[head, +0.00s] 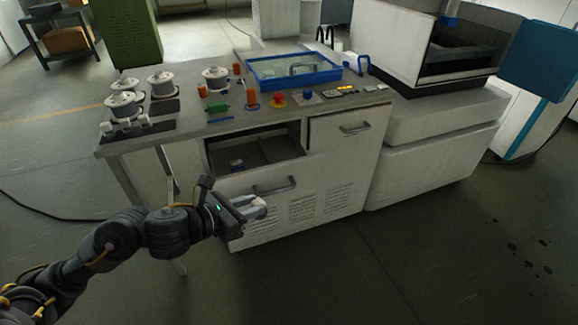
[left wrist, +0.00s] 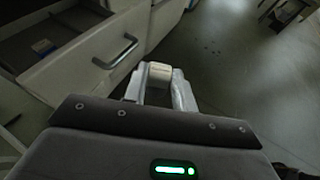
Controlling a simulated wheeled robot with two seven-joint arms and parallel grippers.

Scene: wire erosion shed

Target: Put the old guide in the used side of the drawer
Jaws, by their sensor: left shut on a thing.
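My left gripper (head: 263,207) is shut on a small cream-white piece, which looks like the old guide (left wrist: 160,72); it sits between the fingertips in the left wrist view. The gripper is in front of the cabinet, below the handle of the open drawer (head: 262,186), and outside the drawer. The drawer has a divider inside, and a small blue item (head: 237,163) lies in its left part. In the left wrist view the drawer front (left wrist: 85,62) and its handle are left of the gripper. I cannot read which side is the used one. My right gripper is not in view.
The bench top (head: 190,124) above carries several wire spools, orange and green parts, and a blue-framed tray (head: 265,79). A closed drawer (head: 345,128) is right of the open one. A large machine (head: 440,130) stands further right. The floor in front is clear.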

